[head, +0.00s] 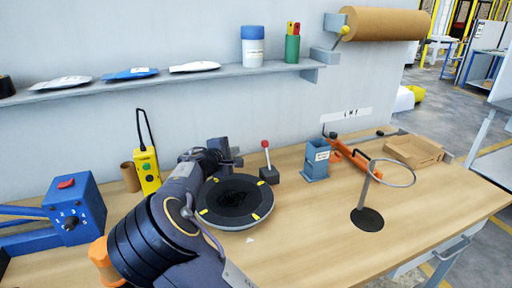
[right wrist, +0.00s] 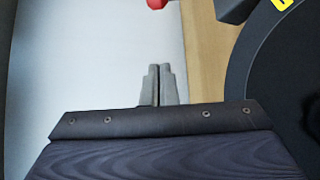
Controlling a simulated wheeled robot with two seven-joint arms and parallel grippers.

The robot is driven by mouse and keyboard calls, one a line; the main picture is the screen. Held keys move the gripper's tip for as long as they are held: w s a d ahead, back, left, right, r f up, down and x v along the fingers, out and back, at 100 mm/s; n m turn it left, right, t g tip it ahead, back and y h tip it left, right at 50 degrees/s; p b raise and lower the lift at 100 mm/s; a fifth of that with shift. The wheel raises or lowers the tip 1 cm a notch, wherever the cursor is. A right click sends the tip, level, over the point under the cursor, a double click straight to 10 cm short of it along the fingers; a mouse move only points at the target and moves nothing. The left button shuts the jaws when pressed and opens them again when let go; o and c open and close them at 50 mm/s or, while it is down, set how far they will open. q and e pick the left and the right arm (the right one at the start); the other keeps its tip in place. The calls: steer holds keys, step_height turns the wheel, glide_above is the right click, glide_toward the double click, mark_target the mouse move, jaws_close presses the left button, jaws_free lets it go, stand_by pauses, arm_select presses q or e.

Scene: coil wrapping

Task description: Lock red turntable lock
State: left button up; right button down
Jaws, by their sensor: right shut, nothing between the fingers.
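The red turntable lock is a lever with a red ball knob (head: 265,144) on a thin stem above a dark grey block (head: 269,175), at the back right edge of the turntable. The lever stands nearly upright. The round black turntable (head: 212,217) has yellow marks on its rim. My right gripper (head: 238,160) is behind the turntable, left of the lever and apart from it. In the right wrist view its fingers (right wrist: 160,85) are shut and empty; the red knob (right wrist: 156,4) and block (right wrist: 234,9) show at the top edge. My left gripper is out of view.
A yellow control box (head: 148,171) and blue box (head: 75,208) stand left. A blue-grey holder (head: 316,160), orange tool (head: 349,155) and ring stand (head: 367,217) stand right. A shelf (head: 180,78) runs along the wall. The front right table is clear.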

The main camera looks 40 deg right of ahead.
mark_target(267, 155)
steer(key=d+f+p, duration=0.1)
steer(key=d+p, duration=0.1)
steer(key=d, duration=0.7)
steer(key=shift+w+d+f, duration=0.2)
steer(key=shift+w+f, duration=0.05)
steer(key=shift+w, duration=0.05)
stand_by(0.3)
